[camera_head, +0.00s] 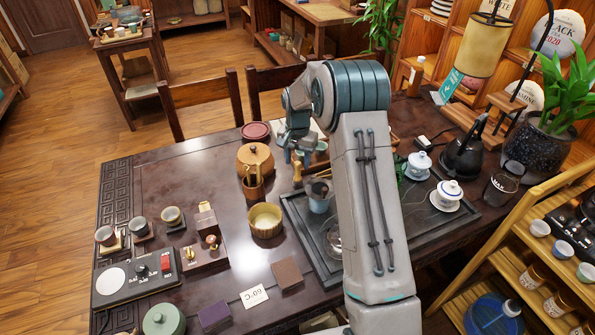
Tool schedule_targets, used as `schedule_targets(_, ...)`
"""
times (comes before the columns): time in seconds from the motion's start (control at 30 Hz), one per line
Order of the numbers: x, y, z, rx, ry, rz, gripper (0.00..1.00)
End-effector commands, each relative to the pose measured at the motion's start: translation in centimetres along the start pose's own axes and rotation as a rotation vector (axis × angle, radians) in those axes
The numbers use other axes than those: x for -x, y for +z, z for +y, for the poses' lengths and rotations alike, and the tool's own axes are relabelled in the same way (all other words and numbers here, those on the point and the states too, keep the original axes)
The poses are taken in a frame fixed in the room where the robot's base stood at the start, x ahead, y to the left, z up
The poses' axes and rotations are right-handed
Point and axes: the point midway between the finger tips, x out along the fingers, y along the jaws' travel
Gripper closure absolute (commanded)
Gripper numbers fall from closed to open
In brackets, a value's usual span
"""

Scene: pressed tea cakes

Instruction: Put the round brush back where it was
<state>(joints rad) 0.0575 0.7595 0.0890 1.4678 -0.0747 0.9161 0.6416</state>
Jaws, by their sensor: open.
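A small tan upright piece, which looks like the round brush (297,171), stands at the left edge of the dark tea tray (300,225). It is too small to make out its bristles. My gripper (296,153) is open, just above and behind this piece in the picture. I cannot tell whether the fingers touch it. My arm comes up from the bottom right and bends over the tray, hiding its middle.
A tool holder (252,188) and a bamboo-coloured bowl (265,220) stand left of the tray. White lidded cups (447,194) and a black kettle (464,158) stand right. The table's left middle is clear.

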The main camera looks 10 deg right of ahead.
Motion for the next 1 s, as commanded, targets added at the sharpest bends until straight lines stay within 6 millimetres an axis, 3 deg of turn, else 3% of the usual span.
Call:
schedule_targets(0.2, 4.2, -0.1, 0.0, 0.000, -0.001, 0.003, 0.55)
schedule_targets(0.53, 7.9, 1.1, 0.7, 0.027, -0.004, 0.013, 0.55)
schedule_targets(0.67, 11.0, 3.5, 2.2, 0.086, -0.013, 0.039, 0.55)
schedule_targets(0.8, 14.3, 7.0, 4.5, 0.161, -0.021, 0.069, 0.55)
schedule_targets(1.0, 17.7, 12.4, 8.1, 0.267, -0.034, 0.114, 0.55)
